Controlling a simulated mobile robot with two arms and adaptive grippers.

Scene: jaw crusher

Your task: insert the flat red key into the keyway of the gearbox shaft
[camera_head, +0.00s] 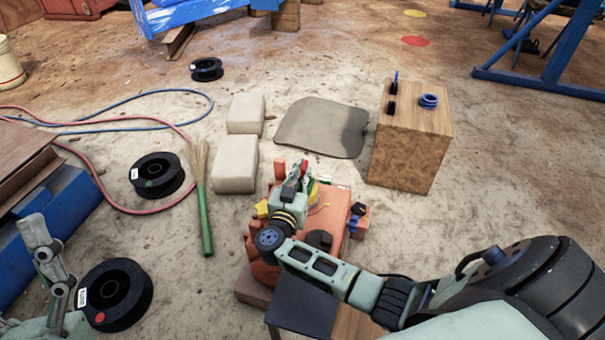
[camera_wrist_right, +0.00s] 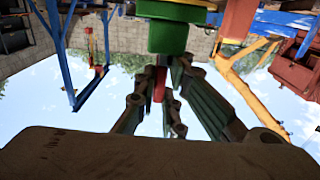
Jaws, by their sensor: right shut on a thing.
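My right gripper (camera_head: 299,172) is above the orange gearbox (camera_head: 333,212) in the head view. It is shut on the flat red key (camera_wrist_right: 160,84), which shows between its fingers in the right wrist view. The red key also shows as a small red spot at the fingertips in the head view (camera_head: 303,167). A green and yellow round part (camera_wrist_right: 167,38) is just beyond the fingertips in the wrist view; whether the key touches it I cannot tell. The keyway is hidden. My left gripper (camera_head: 42,243) is at the left edge, partly cut off, its jaws unclear.
A wooden box (camera_head: 412,145) with small blue and black parts stands to the right. Pale blocks (camera_head: 236,164), a green-handled broom (camera_head: 204,208) and black spools (camera_head: 157,174) lie to the left. A grey mat (camera_head: 322,128) lies behind the gearbox. Floor between mat and broom is partly clear.

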